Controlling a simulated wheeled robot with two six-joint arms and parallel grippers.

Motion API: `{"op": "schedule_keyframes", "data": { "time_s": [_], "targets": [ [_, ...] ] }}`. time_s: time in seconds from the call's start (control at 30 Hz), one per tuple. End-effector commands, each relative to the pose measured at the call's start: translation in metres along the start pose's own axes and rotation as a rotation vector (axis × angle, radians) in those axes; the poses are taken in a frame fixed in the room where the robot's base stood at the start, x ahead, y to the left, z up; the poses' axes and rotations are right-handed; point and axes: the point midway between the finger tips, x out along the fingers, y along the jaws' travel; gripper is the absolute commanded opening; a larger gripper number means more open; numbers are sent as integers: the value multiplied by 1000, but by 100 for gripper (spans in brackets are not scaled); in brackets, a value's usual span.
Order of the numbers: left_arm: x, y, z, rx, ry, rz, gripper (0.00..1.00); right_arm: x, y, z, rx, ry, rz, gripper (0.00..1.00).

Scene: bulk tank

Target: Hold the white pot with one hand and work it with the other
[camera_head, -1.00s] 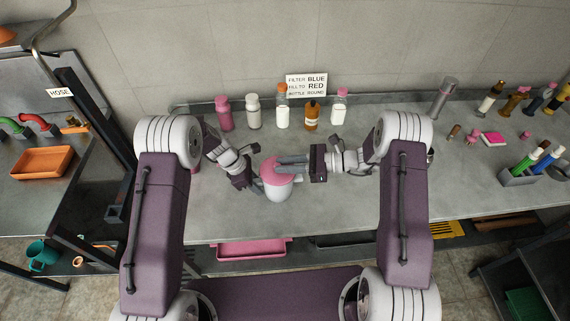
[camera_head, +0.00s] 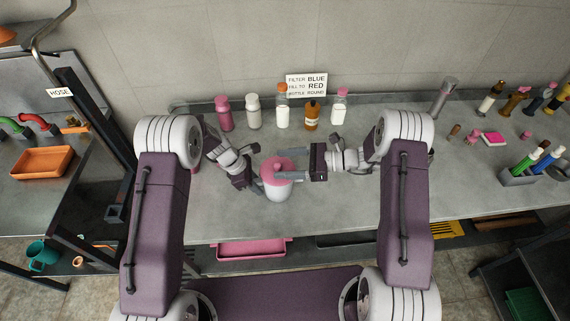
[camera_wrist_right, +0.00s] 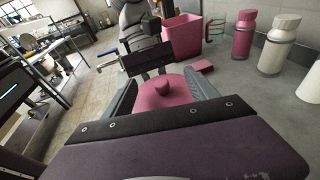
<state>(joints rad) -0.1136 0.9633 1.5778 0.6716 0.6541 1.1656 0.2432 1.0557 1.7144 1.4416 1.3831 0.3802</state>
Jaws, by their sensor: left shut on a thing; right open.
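The white pot (camera_head: 279,193) stands upright on the grey bench, with a pink lid (camera_head: 272,178) and a small knob on top. My left gripper (camera_head: 262,187) is shut on the pot's left side; its fingertips are mostly hidden. My right gripper (camera_head: 291,169) comes from the right and is open, its two fingers apart on either side of the lid. In the right wrist view the pink lid (camera_wrist_right: 166,92) and its knob lie between the open fingers, and my left gripper (camera_wrist_right: 147,68) is beyond it.
Several bottles stand along the wall behind, including a pink one (camera_head: 224,113) and an amber one (camera_head: 311,116). A sign (camera_head: 307,86) is on the wall. A pen holder (camera_head: 518,177) is at the right. The bench in front of the pot is clear.

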Motion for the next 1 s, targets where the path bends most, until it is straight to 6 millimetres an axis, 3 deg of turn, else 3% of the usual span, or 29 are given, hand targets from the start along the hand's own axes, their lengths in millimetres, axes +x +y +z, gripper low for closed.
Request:
{"op": "schedule_keyframes", "data": {
  "time_s": [0.7,1.0],
  "targets": [
    [-1,0,0,0,-1,1,0,-12,0,53,-2,0,0,67],
    [-1,0,0,0,-1,1,0,-14,0,64,-1,0,0,67]
  ]
}}
